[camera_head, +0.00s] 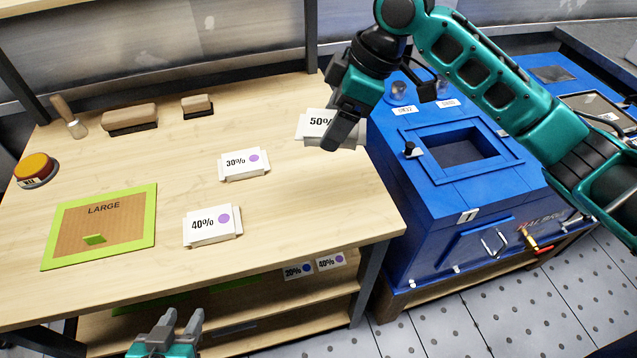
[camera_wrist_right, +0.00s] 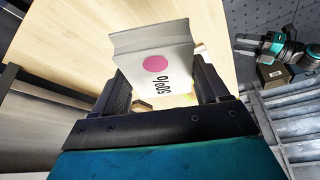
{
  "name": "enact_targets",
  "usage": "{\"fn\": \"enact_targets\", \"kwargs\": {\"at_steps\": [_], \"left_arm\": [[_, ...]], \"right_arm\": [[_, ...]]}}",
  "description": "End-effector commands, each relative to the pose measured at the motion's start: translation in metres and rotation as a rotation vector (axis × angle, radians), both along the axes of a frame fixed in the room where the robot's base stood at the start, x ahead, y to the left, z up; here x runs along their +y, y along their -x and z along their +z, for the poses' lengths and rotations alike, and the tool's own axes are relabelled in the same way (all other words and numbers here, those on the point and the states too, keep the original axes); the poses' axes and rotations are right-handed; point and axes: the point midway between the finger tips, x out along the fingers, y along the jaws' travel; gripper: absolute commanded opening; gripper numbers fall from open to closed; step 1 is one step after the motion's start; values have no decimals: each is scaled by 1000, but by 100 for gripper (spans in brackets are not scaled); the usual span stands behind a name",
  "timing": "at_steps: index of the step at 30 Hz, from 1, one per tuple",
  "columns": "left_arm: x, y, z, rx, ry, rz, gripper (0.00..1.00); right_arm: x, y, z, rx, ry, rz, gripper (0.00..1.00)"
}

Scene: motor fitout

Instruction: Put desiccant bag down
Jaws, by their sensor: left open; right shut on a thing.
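The desiccant bag (camera_head: 316,124) is white and marked 50%. My right gripper (camera_head: 345,125) is shut on it near the right end of the wooden bench; whether it touches the bench top I cannot tell. In the right wrist view the bag (camera_wrist_right: 152,62) sits between the two fingers, with its pink dot and 50% label facing the camera. Two other white bags, marked 30% (camera_head: 243,164) and 40% (camera_head: 212,227), lie on the bench top. My left gripper (camera_head: 183,322) is open and empty in front of the bench's front edge.
Bags marked 20% (camera_head: 298,271) and 40% (camera_head: 331,261) sit on the lower shelf. Bench room is free around the bags.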

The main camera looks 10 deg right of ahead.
Motion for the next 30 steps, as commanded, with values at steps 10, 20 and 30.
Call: {"fn": "enact_targets", "kwargs": {"at_steps": [10, 20, 30], "left_arm": [[0, 0, -13, 0, 0, 0, 43], [0, 0, -17, 0, 0, 0, 43], [0, -1, -22, -2, 0, 0, 43]], "right_arm": [[-1, 1, -92, 3, 0, -1, 39], [0, 0, -127, 2, -1, -1, 39], [-1, 0, -170, -2, 0, -1, 39]]}}
